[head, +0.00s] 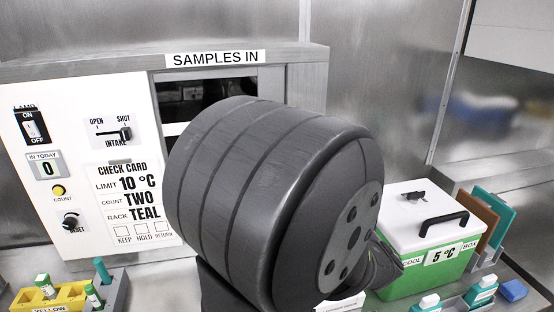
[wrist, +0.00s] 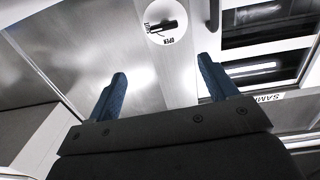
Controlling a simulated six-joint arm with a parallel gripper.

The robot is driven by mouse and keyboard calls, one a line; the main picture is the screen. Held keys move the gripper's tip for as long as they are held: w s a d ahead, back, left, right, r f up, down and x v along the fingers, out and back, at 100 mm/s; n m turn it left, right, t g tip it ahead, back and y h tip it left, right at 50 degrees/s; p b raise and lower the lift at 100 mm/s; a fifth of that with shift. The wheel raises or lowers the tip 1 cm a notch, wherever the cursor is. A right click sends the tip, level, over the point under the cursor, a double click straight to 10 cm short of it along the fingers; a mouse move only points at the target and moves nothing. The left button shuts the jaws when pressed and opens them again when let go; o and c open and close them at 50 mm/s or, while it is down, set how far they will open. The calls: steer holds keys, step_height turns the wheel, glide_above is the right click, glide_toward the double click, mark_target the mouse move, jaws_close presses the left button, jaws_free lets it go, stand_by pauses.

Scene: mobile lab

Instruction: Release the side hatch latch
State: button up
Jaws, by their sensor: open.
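The latch (wrist: 162,26) shows at the top of the wrist view. It is a black handle on a round white plate (wrist: 178,36) with the word OPEN and another, less clear label, on a bare metal panel (wrist: 150,62). My gripper (wrist: 162,66) is open, with two blue fingers spread apart and nothing between them. The latch lies beyond the fingertips, roughly in line with the gap, and apart from them. In the head view my arm fills the middle, and I make out neither the latch nor the gripper there.
A SAMPLES IN opening (head: 205,92) sits in the wall cabinet beside a white control panel (head: 85,150). A green cool box (head: 420,275) with a white lid stands at right. Yellow (head: 60,296) and grey racks with tubes stand at front left. Dark windows (wrist: 262,20) border the metal panel.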

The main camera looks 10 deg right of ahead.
steer(key=w, duration=1.7)
steer(key=shift+w+y, duration=0.15)
steer(key=shift+y, duration=0.15)
steer(key=shift+f, duration=0.1)
steer(key=c, duration=1)
